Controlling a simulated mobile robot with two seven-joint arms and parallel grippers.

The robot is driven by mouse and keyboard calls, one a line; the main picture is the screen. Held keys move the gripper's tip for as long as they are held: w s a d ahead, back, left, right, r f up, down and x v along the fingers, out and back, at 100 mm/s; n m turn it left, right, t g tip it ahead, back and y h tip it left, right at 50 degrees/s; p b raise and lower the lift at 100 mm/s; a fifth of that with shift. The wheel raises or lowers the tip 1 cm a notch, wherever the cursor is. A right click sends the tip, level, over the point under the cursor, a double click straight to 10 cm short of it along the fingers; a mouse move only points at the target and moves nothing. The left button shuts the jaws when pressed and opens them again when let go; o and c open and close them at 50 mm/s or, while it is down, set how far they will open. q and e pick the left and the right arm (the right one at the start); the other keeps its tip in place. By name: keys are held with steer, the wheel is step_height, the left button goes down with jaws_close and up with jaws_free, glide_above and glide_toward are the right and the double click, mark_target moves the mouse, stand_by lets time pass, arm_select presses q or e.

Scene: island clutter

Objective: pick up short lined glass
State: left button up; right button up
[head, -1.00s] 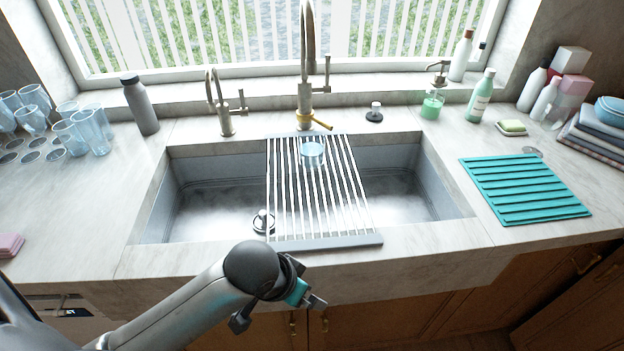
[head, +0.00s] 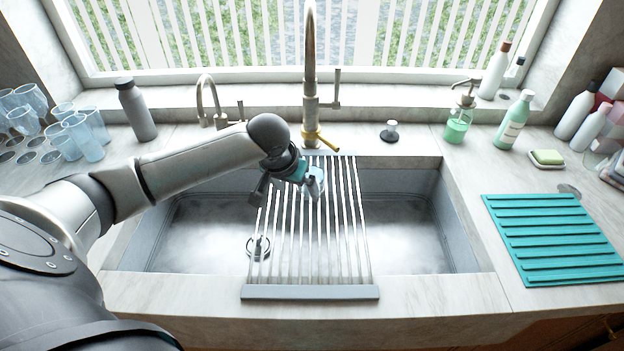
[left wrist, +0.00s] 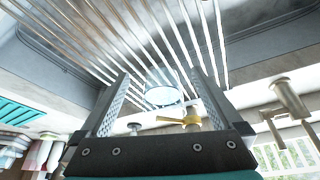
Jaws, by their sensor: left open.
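A short clear bluish glass (head: 316,180) stands on the slatted drying rack (head: 310,291) over the sink; lines on it are too small to make out. My left gripper (head: 286,188) is at the glass's left side in the head view and partly covers it. In the left wrist view the glass (left wrist: 163,95) shows between the two spread fingers of my left gripper (left wrist: 162,88). The fingers are open, and I cannot tell whether either touches the glass. My right gripper is not in view.
The brass-ringed faucet (head: 311,100) rises just behind the rack. Several tall glasses (head: 85,140) and a grey bottle (head: 136,110) stand at the left. A green soap dispenser (head: 458,125), bottles and a teal mat (head: 550,240) are at the right. The front counter is clear.

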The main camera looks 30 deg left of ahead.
mark_target(311, 166)
arm_select(q)
steer(key=w, duration=0.3)
steer(key=shift+a, duration=0.2)
steer(key=shift+w, duration=0.2)
steer(key=w, duration=0.4)
steer(key=shift+w+a+b, duration=0.2)
steer(key=shift+a+b, duration=0.1)
steer(key=shift+a, duration=0.05)
steer(key=shift+w+f, duration=0.1)
steer(key=shift+w, duration=0.1)
steer(key=shift+w+a+f, duration=0.1)
steer(key=shift+f, duration=0.4)
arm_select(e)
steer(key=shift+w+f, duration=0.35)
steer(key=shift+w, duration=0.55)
arm_select(q)
steer(key=shift+c, duration=0.2)
steer(key=c, duration=1.4)
steer(key=shift+r, duration=0.1)
jaws_close()
